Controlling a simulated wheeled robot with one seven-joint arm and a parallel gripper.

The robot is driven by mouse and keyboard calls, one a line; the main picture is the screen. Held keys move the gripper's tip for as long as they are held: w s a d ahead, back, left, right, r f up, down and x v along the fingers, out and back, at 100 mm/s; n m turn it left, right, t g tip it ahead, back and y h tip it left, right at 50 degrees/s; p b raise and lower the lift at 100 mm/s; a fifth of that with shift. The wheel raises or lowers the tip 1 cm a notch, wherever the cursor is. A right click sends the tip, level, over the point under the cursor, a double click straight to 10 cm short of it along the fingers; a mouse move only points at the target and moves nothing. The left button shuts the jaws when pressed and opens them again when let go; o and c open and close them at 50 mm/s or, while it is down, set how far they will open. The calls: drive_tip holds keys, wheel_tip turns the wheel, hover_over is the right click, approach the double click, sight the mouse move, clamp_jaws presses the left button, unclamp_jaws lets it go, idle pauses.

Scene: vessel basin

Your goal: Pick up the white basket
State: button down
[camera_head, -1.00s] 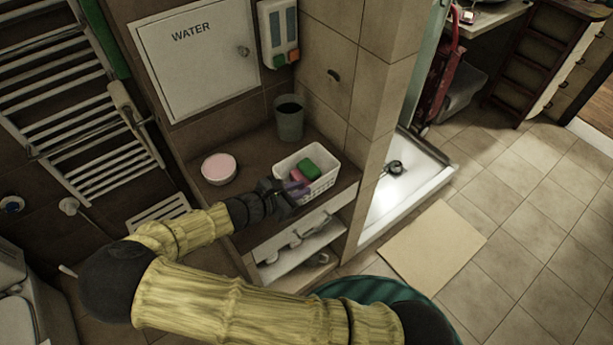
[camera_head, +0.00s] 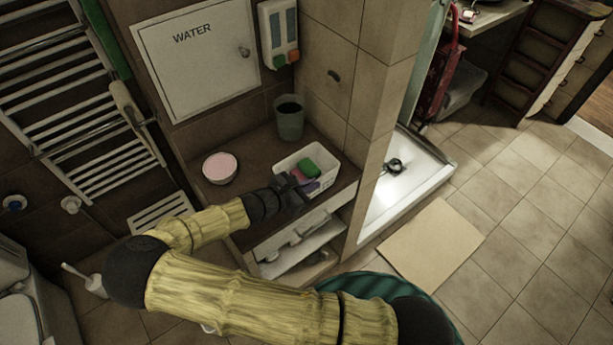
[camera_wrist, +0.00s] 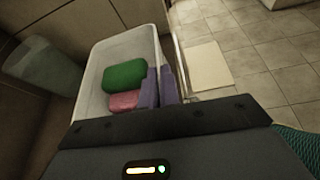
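The white basket (camera_head: 328,178) stands on the brown ledge, holding a green item (camera_head: 308,168) and a pink item. In the wrist view the basket (camera_wrist: 95,72) shows the green item (camera_wrist: 125,75) and the pink item (camera_wrist: 124,101) inside. My gripper (camera_head: 306,186) is at the basket's near side. In the wrist view its two purple fingers (camera_wrist: 160,87) are close together at the basket's right wall, one on the inner side and one at the outer side. They look closed on that wall; the contact itself is partly hidden.
A grey-green cup (camera_head: 289,118) stands behind the basket. A bowl with pink contents (camera_head: 219,167) stands to its left. A tiled wall (camera_head: 375,130) rises close on the right. Below the ledge is an open shelf (camera_head: 305,262). The air above the basket looks free.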

drive_tip(key=shift+r, duration=0.1)
idle(0.3)
wheel_tip(320, 180, up, 10)
drive_tip(key=shift+f+b, duration=0.1)
drive_tip(key=shift+b, duration=0.6)
